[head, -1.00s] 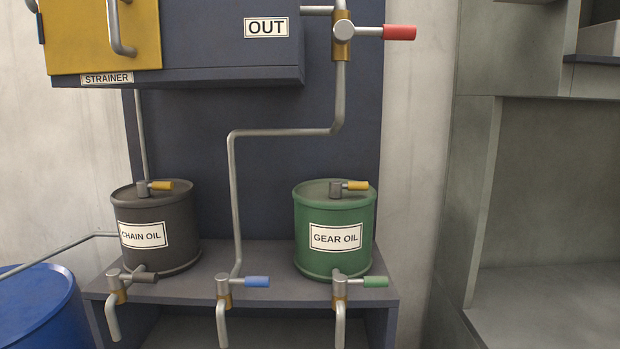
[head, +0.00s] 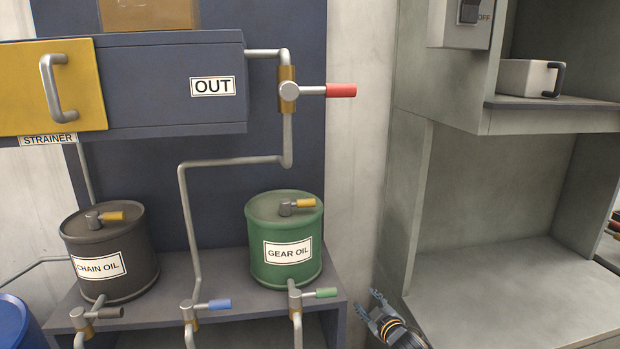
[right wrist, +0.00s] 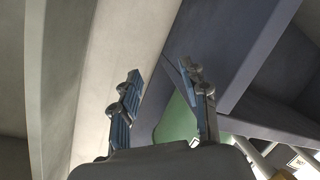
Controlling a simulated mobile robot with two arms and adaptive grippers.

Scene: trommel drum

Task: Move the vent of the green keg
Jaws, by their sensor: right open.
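The green keg (head: 286,256), labelled GEAR OIL, stands upright on a grey shelf (head: 228,268). Its vent (head: 298,204) is a small metal fitting with a yellow handle on the lid; the handle points right. A tap with a green handle (head: 326,293) sits at the keg's lower front. My right gripper (head: 372,306) is open and empty, low and to the right of the keg, apart from it. In the right wrist view its two fingers (right wrist: 160,88) are spread, with part of the green keg (right wrist: 177,122) behind them. My left gripper is not in view.
A dark CHAIN OIL keg (head: 108,262) with a similar yellow-handled vent stands to the left. A pipe with a red-handled valve (head: 340,90) runs above. A blue-handled tap (head: 219,304) is at the shelf front. A grey cabinet (head: 470,240) stands close on the right.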

